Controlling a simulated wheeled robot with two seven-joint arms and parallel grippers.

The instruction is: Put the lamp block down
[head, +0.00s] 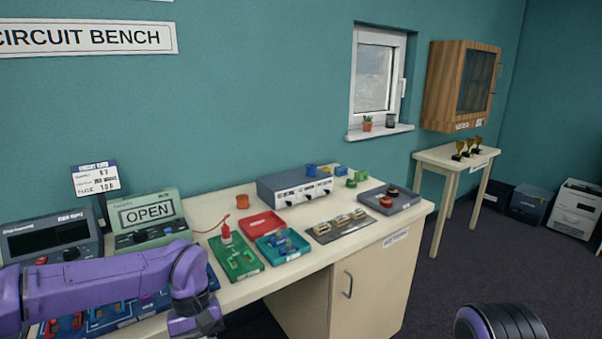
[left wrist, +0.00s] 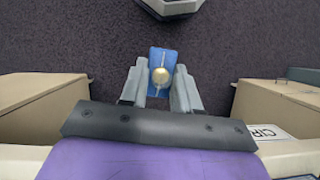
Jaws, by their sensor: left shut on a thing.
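The lamp block (left wrist: 157,58) is a small blue block with a pale yellow bulb on top. In the left wrist view it sits between the two grey fingers of my left gripper (left wrist: 158,82), which is shut on it. Dark carpet shows behind it. In the head view my left arm crosses the near left of the bench (head: 245,288); its fingers and the block are out of that picture. A blue board with parts (head: 110,315) lies partly hidden under the arm. My right gripper is not in view.
On the bench stand an OPEN sign device (head: 148,217), a dark meter (head: 52,239), a green tray (head: 235,262), a red tray (head: 262,225), a teal tray (head: 283,247) and a grey power box (head: 294,188). Bare top shows along the front edge.

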